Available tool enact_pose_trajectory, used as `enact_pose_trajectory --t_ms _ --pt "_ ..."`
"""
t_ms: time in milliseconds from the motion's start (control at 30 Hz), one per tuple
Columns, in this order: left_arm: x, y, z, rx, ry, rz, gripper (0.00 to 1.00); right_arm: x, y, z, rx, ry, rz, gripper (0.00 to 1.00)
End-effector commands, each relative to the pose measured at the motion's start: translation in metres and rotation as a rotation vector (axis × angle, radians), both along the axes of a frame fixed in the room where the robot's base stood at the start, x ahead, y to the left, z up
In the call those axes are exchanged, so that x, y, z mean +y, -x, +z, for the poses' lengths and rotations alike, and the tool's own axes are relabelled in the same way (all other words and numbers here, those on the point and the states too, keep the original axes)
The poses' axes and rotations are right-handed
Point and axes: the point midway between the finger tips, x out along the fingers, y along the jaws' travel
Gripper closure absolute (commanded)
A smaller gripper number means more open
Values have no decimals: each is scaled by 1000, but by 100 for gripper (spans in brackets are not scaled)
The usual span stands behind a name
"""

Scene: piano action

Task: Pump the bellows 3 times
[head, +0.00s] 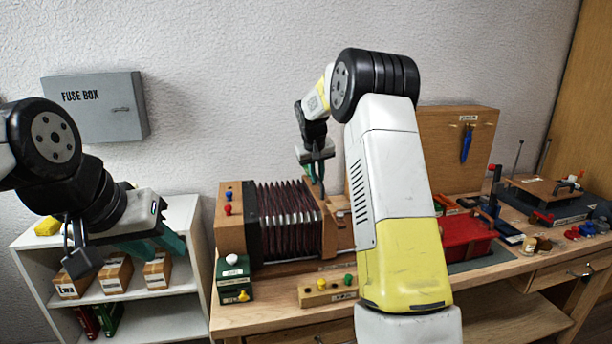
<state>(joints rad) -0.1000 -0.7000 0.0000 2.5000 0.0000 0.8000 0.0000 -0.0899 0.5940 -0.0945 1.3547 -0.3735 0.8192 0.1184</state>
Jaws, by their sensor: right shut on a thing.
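The bellows (290,222) lie on their side on the wooden workbench, with dark red pleats between a black-edged wooden block on the left and a wooden end board (329,232) on the right. The pleats are spread apart. My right gripper (320,185) reaches down at the top of the end board and is shut on what appears to be the bellows handle, mostly hidden by the fingers. My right forearm covers the area right of the bellows. My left gripper (165,247) hangs before the white shelf, away from the bellows; its finger gap is unclear.
A green box (234,280) with knobs and a wooden button block (326,291) stand in front of the bellows. A red tray (467,238) and tools fill the bench's right. A white shelf (182,310) with boxes stands left, below a fuse box (98,108).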

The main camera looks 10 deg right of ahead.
Motion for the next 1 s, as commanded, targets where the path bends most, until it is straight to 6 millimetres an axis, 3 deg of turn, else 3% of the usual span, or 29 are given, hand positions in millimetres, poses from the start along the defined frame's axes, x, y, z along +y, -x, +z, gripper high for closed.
enact_pose_trajectory --t_ms 667,767,1000 --pt "0 0 0 0 0 0 64 -2 0 0 0 0 -1 100" --pt "0 0 0 0 0 0 64 -17 0 0 0 -1 -5 100" --pt "0 0 0 0 0 0 64 -85 -2 0 -1 3 -9 100"
